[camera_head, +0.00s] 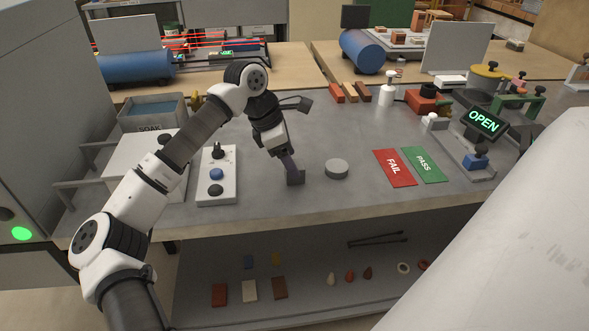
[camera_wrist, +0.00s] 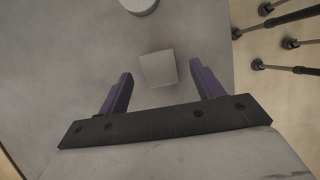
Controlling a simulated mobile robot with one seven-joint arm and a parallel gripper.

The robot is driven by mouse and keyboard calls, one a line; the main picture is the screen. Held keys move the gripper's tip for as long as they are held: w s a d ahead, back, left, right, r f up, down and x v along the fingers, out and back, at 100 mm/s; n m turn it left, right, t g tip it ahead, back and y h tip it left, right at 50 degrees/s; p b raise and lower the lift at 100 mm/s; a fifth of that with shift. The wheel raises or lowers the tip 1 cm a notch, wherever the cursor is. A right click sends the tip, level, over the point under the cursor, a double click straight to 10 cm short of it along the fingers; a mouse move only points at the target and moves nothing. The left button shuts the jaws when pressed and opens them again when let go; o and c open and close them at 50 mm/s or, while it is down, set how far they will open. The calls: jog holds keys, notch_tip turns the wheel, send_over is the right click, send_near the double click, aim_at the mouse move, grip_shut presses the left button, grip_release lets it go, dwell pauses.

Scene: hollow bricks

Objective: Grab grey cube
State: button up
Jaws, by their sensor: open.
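The grey cube (camera_wrist: 158,69) lies on the grey bench top, seen from above in the wrist view. My gripper (camera_wrist: 161,74) is open, with its two purple fingers apart on either side of the cube in the picture. The cube appears slightly beyond the fingertips, with gaps on both sides, and I see no contact. In the head view my gripper (camera_head: 293,175) points down close to the bench top. The cube cannot be made out there and is probably hidden by my gripper.
A round grey disc (camera_head: 337,168) lies just right of my gripper; it also shows in the wrist view (camera_wrist: 138,5). A button panel (camera_head: 217,178) stands to the left. Red FAIL (camera_head: 394,168) and green PASS (camera_head: 425,164) plates lie to the right. The bench's front edge is close.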

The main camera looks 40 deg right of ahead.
jog(key=shift+p+x, duration=0.3)
jog(key=shift+x, duration=1.5)
jog(key=c, duration=1.2)
